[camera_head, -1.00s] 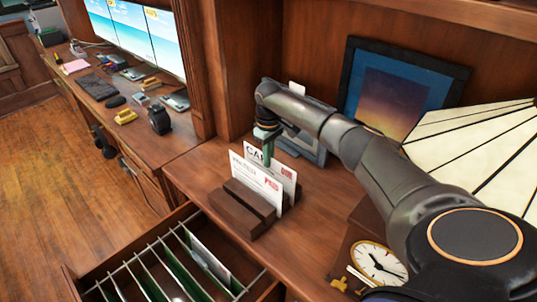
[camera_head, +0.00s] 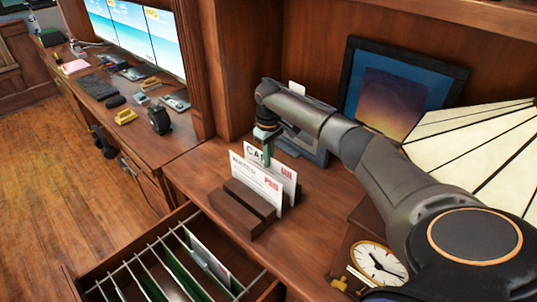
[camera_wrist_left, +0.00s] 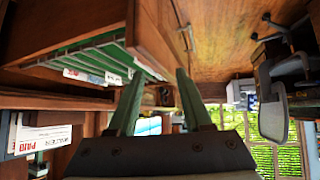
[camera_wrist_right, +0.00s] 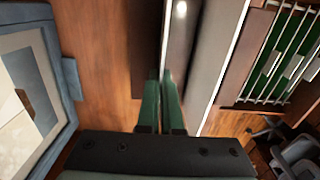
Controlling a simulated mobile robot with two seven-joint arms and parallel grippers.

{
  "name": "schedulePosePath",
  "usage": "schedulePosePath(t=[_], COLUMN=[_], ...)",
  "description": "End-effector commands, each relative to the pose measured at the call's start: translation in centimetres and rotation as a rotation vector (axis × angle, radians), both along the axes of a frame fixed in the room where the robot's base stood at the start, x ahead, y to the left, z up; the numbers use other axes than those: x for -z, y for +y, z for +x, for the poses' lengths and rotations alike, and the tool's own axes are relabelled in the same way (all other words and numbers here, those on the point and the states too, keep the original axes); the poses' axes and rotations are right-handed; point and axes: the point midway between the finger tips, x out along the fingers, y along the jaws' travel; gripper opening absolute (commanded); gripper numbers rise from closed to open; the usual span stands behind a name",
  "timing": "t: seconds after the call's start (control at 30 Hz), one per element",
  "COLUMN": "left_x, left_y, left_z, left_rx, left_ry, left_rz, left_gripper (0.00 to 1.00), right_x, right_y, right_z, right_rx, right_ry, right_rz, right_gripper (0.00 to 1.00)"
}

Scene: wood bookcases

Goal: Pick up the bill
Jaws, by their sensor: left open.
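Two white bills stand upright in a slotted wooden holder (camera_head: 236,212) on the desk. The front bill (camera_head: 252,175) is marked PAID in red; the rear one (camera_head: 286,172) has a red mark that looks like DUE and a heading partly hidden. My right gripper (camera_head: 267,155) points down at the rear bill's upper edge. In the right wrist view its green fingers (camera_wrist_right: 161,100) are close together, with a thin pale card edge running between them. My left gripper (camera_wrist_left: 157,95) is open and empty, and shows only in its wrist view, where the PAID bill (camera_wrist_left: 40,138) is at left.
An open drawer (camera_head: 115,265) with hanging green files is in front of the holder. A framed picture (camera_head: 395,90), a clock (camera_head: 380,262) and a pale lampshade (camera_head: 480,150) are at the right. A lower desk with monitors (camera_head: 138,35) is at the left.

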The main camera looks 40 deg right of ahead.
Motion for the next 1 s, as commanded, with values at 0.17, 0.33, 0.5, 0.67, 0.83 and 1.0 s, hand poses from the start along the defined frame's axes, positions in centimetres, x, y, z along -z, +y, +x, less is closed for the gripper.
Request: schedulePosePath(t=[0.17,0.33,0.5,0.67,0.83,1.0], left_x=[0.0,-0.1,0.0,0.1,0.1,0.1], left_y=[0.0,0.0,0.0,0.0,0.0,0.0], left_z=[0.0,0.0,0.0,0.0,0.0,0.0], left_rx=[0.000,-0.001,-0.001,-0.001,-0.001,-0.001], left_ry=[-0.001,-0.001,-0.001,-0.001,-0.001,-0.001], left_rz=[0.000,-0.001,-0.001,-0.001,-0.001,-0.001], left_gripper=[0.50,0.50,0.50,0.50,0.50,0.50], right_x=[-0.3,-2.8,-6.3,-8.8,-10.0,-10.1], right_y=[0.0,0.0,0.0,0.0,0.0,0.0], right_z=[0.0,0.1,0.1,0.1,0.0,0.0], right_rx=[0.000,-0.001,-0.001,0.000,0.000,0.000], right_ry=[-0.001,-0.005,-0.005,-0.003,-0.001,0.000], right_rz=[0.000,-0.001,0.000,0.000,0.000,0.000], right_gripper=[0.00,0.00,0.00,0.00,0.00,0.00])
